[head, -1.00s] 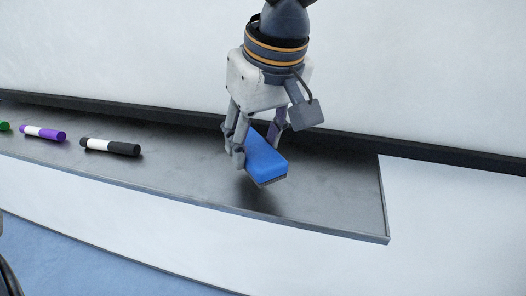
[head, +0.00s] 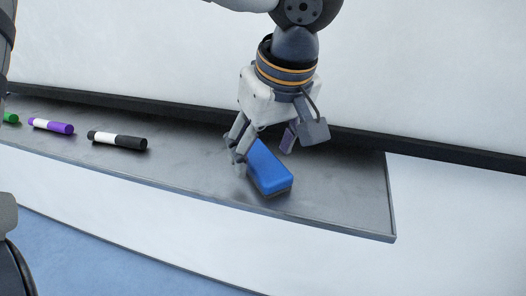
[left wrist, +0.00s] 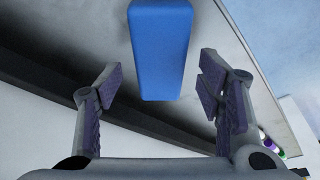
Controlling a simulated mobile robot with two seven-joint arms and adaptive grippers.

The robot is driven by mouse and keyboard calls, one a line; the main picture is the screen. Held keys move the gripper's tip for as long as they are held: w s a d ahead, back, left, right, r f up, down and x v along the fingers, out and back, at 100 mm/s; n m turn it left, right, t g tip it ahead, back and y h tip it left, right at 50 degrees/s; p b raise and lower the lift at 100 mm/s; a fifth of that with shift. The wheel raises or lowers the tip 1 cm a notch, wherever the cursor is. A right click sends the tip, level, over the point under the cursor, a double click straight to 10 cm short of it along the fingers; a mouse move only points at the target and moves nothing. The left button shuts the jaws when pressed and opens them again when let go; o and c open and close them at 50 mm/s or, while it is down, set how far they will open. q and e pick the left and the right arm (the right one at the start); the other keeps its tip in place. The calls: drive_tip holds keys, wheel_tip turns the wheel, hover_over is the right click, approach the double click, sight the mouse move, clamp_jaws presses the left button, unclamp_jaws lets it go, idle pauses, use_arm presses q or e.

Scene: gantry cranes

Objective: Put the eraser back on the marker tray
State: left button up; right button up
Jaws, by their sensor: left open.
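The blue eraser (head: 270,170) lies on the grey marker tray (head: 340,190), toward the tray's right end. Its dark underside appears to rest on the tray surface. My left gripper (head: 264,154) is open above the eraser, with its fingers apart on either side of it. In the left wrist view the eraser (left wrist: 161,50) sits beyond and between the spread fingertips, with a gap on both sides. The far finger is partly hidden in the head view. My right gripper is not in view.
A black-capped marker (head: 117,140), a purple marker (head: 50,125) and a green marker (head: 10,118) lie on the tray to the left. The white board (head: 430,70) rises behind the tray. The tray's right end is bare.

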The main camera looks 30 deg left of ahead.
use_arm(q)
drive_tip(key=v, duration=1.1)
